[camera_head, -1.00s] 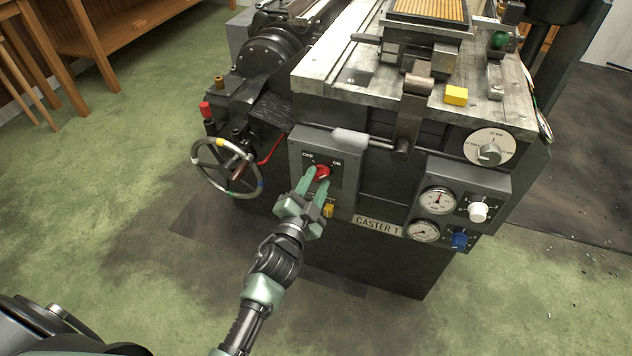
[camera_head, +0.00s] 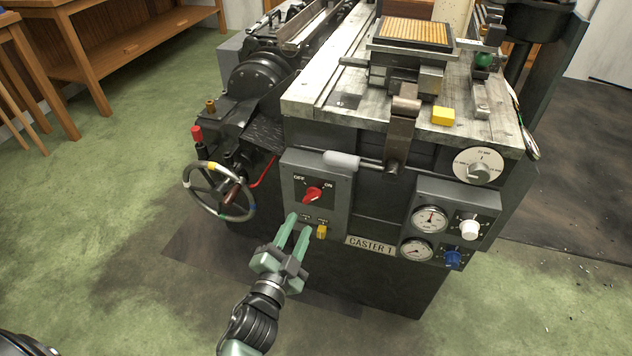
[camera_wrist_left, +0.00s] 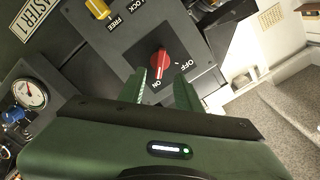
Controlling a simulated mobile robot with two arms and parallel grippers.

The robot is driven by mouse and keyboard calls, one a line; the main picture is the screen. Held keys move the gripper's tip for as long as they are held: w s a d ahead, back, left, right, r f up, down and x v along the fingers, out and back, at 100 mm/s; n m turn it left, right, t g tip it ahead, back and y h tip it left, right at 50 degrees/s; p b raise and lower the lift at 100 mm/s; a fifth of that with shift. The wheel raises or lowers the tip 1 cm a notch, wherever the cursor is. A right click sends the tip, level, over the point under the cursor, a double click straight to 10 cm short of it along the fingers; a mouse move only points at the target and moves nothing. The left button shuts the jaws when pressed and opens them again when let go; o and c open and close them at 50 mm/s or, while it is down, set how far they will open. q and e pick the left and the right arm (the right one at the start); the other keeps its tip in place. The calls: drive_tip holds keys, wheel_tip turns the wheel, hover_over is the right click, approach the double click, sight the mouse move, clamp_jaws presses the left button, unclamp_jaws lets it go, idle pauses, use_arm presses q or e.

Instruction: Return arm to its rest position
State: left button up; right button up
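My left gripper (camera_head: 299,224) is open and empty, its two green fingers apart. It is in front of the caster's switch panel (camera_head: 297,171), a little below the red knob in the picture. The red knob (camera_head: 313,194) is apart from the fingers and is turned toward ON. In the left wrist view the red knob (camera_wrist_left: 161,63) shows between and beyond the open fingertips, its end at the ON label. My right gripper is in neither view.
The type caster (camera_head: 385,270) fills the middle. A handwheel (camera_head: 219,191) sticks out on its left, and a grey-handled lever (camera_head: 342,160) above the panel. A yellow knob (camera_head: 321,232) is close to the fingers. Green floor (camera_head: 120,230) is clear at left.

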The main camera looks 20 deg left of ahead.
use_arm(q)
drive_tip(key=s+a+f+n+g, duration=0.15)
drive_tip(key=s+f+g, duration=0.3)
drive_tip(key=f, duration=0.55)
drive_tip(key=s+f+n+g, duration=0.25)
drive_tip(key=s+f, duration=0.35)
drive_tip(key=f, duration=0.5)
drive_tip(key=s+a+f+n+g, duration=0.15)
drive_tip(key=s+f+g, duration=0.3)
drive_tip(key=f, duration=0.55)
drive_tip(key=s+f+n+g, duration=0.2)
drive_tip(key=s+f+g, duration=0.3)
drive_tip(key=s, duration=0.6)
drive_tip(key=s+a+p, duration=0.3)
drive_tip(key=s+p, duration=1.2)
drive_tip(key=s, duration=0.1)
drive_tip(key=shift+s+r+y, duration=0.2)
drive_tip(key=shift+r+y, duration=0.1)
drive_tip(key=shift+r, duration=0.1)
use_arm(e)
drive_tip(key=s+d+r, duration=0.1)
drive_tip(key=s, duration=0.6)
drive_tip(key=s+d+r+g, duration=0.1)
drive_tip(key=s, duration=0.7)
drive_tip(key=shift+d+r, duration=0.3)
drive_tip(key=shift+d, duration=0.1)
